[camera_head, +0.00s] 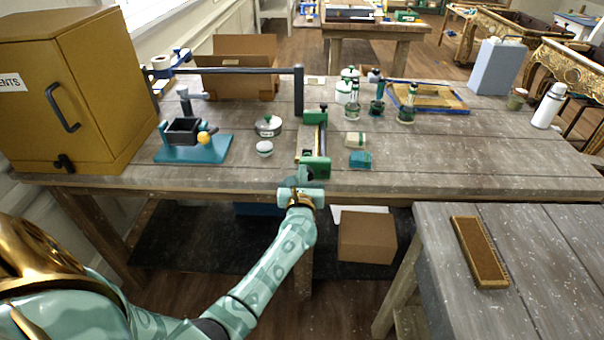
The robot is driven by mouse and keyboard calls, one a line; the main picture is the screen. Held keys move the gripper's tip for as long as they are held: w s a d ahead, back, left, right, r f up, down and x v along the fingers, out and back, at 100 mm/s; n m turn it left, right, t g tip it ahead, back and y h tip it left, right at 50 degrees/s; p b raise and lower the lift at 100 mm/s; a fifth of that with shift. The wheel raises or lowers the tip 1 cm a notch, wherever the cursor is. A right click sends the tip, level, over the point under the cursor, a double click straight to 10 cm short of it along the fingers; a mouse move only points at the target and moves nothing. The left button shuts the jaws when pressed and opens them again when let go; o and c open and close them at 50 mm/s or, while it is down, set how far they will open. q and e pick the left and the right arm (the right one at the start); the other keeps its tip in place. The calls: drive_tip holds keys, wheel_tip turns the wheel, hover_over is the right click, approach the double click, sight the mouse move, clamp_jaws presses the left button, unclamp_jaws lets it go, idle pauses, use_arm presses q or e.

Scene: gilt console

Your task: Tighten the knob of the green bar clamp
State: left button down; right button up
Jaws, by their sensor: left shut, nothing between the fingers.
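The green bar clamp (316,165) lies on the wooden workbench (228,178) near the middle of its front edge. Its bar runs away from me, with a green jaw at the near end and another green piece at the far end. My left gripper (304,176) is at the bench's front edge, right at the near end of the clamp. Its fingers are shut and hold nothing. The gripper covers the near end, so I cannot make out the knob or tell whether the fingers touch it. My right gripper is not in view.
A yellow cabinet (90,100) stands on the left of the bench. A teal-based vise (205,150) and a round tin (268,126) are left of the clamp. Small blocks (360,160) and green bottles (353,102) are to its right. A brush (478,250) lies on the nearer table.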

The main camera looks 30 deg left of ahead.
use_arm(q)
drive_tip(key=shift+d+f, duration=0.25)
drive_tip(key=shift+d, duration=0.05)
drive_tip(key=shift+w+d, duration=0.25)
drive_tip(key=shift+d, duration=0.2)
drive_tip(key=shift+w+r, duration=0.1)
drive_tip(key=shift+r, duration=0.25)
drive_tip(key=p+v, duration=0.1)
drive_tip(key=v, duration=0.5)
drive_tip(key=shift+r+p, duration=0.2)
drive_tip(key=shift+p, duration=0.15)
drive_tip(key=shift+a, duration=0.1)
